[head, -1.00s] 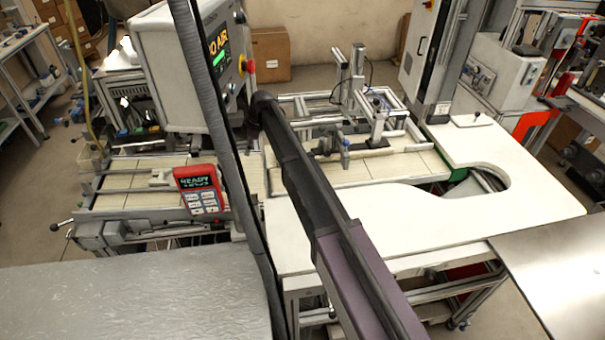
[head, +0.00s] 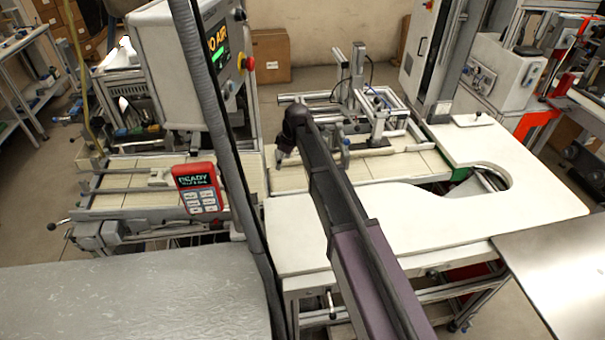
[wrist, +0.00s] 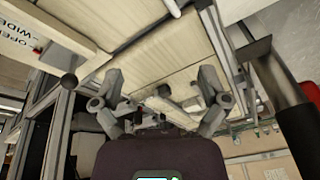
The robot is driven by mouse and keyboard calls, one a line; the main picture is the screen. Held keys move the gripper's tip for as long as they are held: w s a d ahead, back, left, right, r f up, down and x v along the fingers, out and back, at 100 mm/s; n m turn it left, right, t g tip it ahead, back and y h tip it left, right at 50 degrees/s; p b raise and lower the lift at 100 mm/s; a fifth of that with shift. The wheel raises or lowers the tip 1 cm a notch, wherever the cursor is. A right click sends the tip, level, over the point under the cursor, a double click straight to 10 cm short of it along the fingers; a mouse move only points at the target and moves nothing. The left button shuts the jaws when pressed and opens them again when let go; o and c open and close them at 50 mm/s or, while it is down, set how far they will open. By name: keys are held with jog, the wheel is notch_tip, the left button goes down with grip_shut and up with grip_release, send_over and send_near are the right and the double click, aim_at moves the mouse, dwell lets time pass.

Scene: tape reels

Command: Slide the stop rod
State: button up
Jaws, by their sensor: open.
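My gripper (head: 282,152) hangs from the end of my arm over the left end of the right-hand roller bed (head: 400,165) in the head view. In the wrist view my gripper (wrist: 160,78) has its two grey fingers spread wide, with nothing held between them. Pale bed slats show beyond the fingers. Parallel metal rods (head: 312,97) lie across the back of this bed, behind my gripper. More metal rods (head: 125,171) lie on the left bed. I cannot tell for sure which one is the stop rod.
A grey control box (head: 185,60) stands left of my arm, with a red handheld panel (head: 197,190) below it. An upright clamp frame (head: 357,80) stands on the right bed. The white curved table (head: 430,215) is mostly clear.

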jog(key=s+d+f+m, duration=0.1)
jog(key=s+d+m, duration=0.1)
jog(key=s+d, duration=0.2)
jog(key=shift+d+m+h+b, duration=0.3)
jog(key=shift+d+m+b, duration=0.1)
jog(key=shift+d, duration=1)
jog(key=shift+w, duration=0.1)
jog(key=w+a+r+n+y+p, duration=0.1)
jog(key=w+a+n, duration=0.3)
jog(key=a, duration=0.8)
jog(key=w+a+r+n+p, duration=0.2)
jog(key=w+a+n, duration=0.3)
jog(key=a, duration=0.8)
jog(key=shift+w+r+g+y, duration=0.4)
jog(key=shift+w+r, duration=0.05)
jog(key=shift+w, duration=0.7)
jog(key=shift+f, duration=0.15)
jog(key=b+x, duration=1.2)
jog(key=x, duration=0.1)
jog(key=shift+f+b, duration=0.25)
jog(key=shift+b, duration=0.1)
